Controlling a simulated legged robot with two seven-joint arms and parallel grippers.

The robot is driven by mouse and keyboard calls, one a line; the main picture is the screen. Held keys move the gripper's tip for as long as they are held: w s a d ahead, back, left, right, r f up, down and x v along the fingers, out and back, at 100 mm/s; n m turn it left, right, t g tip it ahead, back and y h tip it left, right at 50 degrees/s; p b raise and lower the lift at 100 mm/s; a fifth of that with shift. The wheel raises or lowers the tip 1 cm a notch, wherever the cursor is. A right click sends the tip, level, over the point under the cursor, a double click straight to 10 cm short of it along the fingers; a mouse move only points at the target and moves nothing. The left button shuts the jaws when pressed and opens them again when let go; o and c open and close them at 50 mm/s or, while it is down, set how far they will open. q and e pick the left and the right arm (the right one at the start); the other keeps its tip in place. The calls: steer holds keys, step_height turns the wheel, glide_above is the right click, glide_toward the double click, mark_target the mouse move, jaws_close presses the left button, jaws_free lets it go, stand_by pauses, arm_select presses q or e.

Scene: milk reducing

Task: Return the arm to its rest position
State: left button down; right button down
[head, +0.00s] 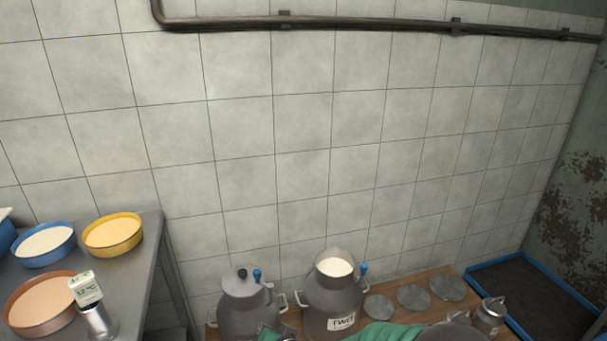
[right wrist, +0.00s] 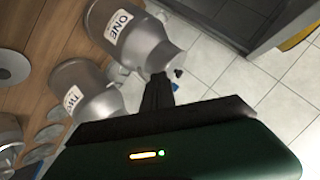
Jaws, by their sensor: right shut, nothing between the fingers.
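My right gripper (right wrist: 158,82) is shut and empty in the right wrist view, its dark fingers close to the lidded top of the grey milk can labelled ONE (right wrist: 130,30). I cannot tell whether they touch. A small green and dark part, which seems to be this gripper, shows at the bottom edge of the head view in front of can ONE (head: 248,318). My left gripper is not in view.
Round grey lids (head: 413,297) lie on the wooden surface (head: 440,278) right of the cans, near a small metal can (head: 490,315). A blue-edged dark tray (head: 530,295) is at far right. The left table (head: 140,255) holds several filled bowls and a thermometer display (head: 86,289).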

steer(key=s+d+n+g+h, duration=0.15)
steer(key=s+d, duration=0.35)
steer(key=d, duration=0.5)
steer(key=s+d+n+g+h, duration=0.1)
steer(key=s+d+g+h, duration=0.3)
steer(key=d, duration=0.6)
steer(key=s+d+g, duration=0.2)
steer(key=s+d, duration=0.9)
steer(key=s, duration=0.4)
step_height(320, 180, up, 20)
steer(key=w+p, duration=0.1)
steer(key=p, duration=1.9)
steer(key=shift+h, duration=0.35)
